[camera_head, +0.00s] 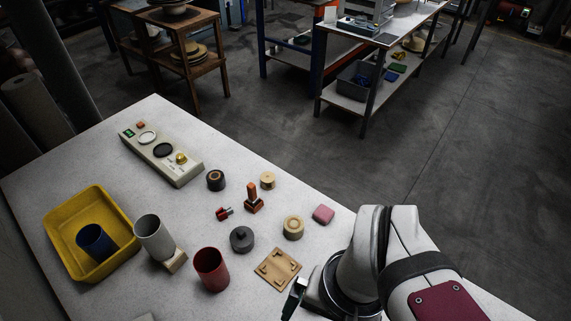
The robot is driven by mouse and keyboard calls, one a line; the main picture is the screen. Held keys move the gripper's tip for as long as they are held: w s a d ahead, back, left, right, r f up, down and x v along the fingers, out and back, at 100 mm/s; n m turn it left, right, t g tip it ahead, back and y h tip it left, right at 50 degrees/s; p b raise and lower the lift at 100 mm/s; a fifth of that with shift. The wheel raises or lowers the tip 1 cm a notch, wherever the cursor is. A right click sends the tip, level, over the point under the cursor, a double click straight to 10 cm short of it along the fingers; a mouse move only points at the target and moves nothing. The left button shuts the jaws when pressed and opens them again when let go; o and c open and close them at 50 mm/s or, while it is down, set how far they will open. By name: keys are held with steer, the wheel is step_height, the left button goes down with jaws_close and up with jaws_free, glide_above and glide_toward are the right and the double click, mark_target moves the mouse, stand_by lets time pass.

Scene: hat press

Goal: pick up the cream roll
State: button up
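Two cream round things are on the light grey table (90,145). The larger, a cream roll (293,228) with a ring-shaped top, sits right of the middle. A smaller cream cylinder (267,181) stands behind it. I cannot tell for sure which is the one named, but the larger looks most like a roll. My gripper (293,298) is at the lower edge, partly cut off, nearer than both and touching neither. Its dark tip shows, but its opening does not.
A pink block (323,214), a dark grey weight (242,239), an orange stamp-like piece (253,198) and a red cup (211,269) stand around. A yellow tray (62,214) is at left.

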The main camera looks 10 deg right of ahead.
stand_by(0.6)
steer(key=m+t+h, duration=0.2)
steer(key=m+h, duration=0.4)
steer(key=m, duration=0.1)
glide_above(292, 224)
steer(key=s+a, duration=0.4)
steer(key=a, duration=0.1)
step_height(292, 224, down, 6)
steer(key=f, duration=0.1)
steer(key=x, duration=0.5)
steer(key=w+x, duration=0.1)
steer(key=x, duration=0.9)
steer(key=shift+w+a, duration=0.15)
steer(key=shift+w, duration=0.2)
steer(key=shift+r, duration=0.1)
steer(key=c, duration=1.4)
steer(key=shift+r, duration=0.1)
